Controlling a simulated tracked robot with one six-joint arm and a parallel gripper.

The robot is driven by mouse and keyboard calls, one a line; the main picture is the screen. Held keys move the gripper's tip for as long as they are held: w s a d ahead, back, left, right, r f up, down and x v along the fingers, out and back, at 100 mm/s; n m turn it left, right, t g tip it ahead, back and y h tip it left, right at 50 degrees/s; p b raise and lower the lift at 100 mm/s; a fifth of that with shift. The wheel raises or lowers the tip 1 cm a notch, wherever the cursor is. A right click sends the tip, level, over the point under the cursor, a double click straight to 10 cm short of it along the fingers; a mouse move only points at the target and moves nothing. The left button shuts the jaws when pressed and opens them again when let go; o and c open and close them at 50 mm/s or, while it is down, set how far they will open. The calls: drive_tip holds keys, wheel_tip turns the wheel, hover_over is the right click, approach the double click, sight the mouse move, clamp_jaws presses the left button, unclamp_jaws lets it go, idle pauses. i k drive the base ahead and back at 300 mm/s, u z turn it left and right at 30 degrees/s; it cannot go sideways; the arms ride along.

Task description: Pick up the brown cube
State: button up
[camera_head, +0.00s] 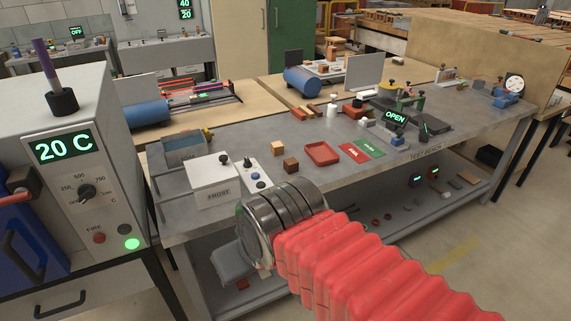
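A dark brown cube (290,164) sits on the grey test bench, close to the bench's front edge. A lighter tan-brown cube (277,148) stands just behind it and to its left. My arm reaches in from the lower right, with a red ribbed sleeve and shiny metal rings. Its end, my gripper (256,240), is in front of the bench, below and left of the dark brown cube in the picture and apart from it. The fingers are hidden or too unclear to show whether they are open or shut.
A white box (214,181) and a switch panel (252,173) stand left of the cubes. A red tray (322,153), a red card (353,153) and a green card (370,148) lie to the right. A furnace reading 20 C (65,148) stands at far left.

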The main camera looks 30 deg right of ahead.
sight(291, 165)
drive_tip(key=i, duration=0.9)
drive_tip(key=z, duration=0.05)
